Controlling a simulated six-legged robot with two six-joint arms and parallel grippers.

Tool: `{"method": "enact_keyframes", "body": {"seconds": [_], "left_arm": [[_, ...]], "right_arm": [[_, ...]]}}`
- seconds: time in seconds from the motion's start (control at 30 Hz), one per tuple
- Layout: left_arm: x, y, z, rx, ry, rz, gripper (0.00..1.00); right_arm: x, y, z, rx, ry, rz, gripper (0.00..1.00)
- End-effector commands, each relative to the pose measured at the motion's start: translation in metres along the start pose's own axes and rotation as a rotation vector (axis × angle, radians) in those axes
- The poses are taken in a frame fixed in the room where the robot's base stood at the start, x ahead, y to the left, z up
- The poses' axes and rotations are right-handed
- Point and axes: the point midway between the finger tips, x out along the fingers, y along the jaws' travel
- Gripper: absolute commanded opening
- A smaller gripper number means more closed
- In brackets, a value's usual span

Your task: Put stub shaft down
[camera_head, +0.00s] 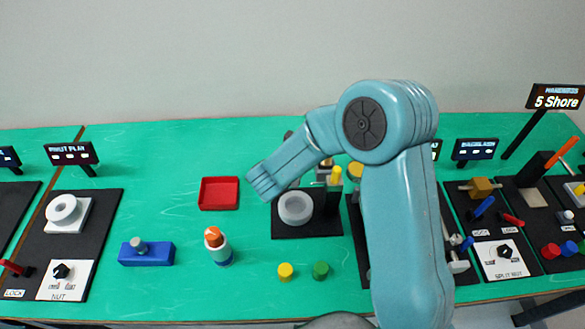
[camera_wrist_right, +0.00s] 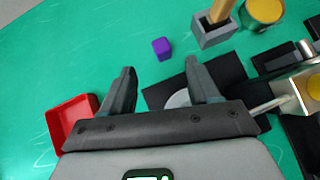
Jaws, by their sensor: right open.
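My right gripper (camera_wrist_right: 163,80) is open in the wrist view, with nothing between its fingers. It is above the green table, between the red tray (camera_wrist_right: 70,118) and a dark base with a pale ring. In the head view my right arm hides its jaws. A short grey peg (camera_head: 139,246), possibly the stub shaft, stands in a blue block (camera_head: 148,255) at the left, away from this gripper. I cannot tell for sure which part is the stub shaft. My left gripper is not in view.
The red tray (camera_head: 219,193) looks empty. A pale ring (camera_head: 295,207) sits on a black base. A purple cube (camera_wrist_right: 161,48) lies beyond the fingers. Black stations flank the table.

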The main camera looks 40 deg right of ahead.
Motion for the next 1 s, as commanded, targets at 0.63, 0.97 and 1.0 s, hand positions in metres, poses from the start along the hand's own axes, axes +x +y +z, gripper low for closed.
{"method": "enact_keyframes", "body": {"seconds": [0.63, 0.97, 1.0], "left_arm": [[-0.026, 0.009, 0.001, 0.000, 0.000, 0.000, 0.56], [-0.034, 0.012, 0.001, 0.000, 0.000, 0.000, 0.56], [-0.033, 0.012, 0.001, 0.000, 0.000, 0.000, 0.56]], "right_arm": [[0.099, 0.000, 0.001, 0.000, 0.002, -0.003, 0.61], [0.134, 0.002, 0.000, 0.001, 0.001, -0.001, 0.61], [0.134, 0.002, 0.000, 0.001, 0.000, -0.001, 0.61]]}}
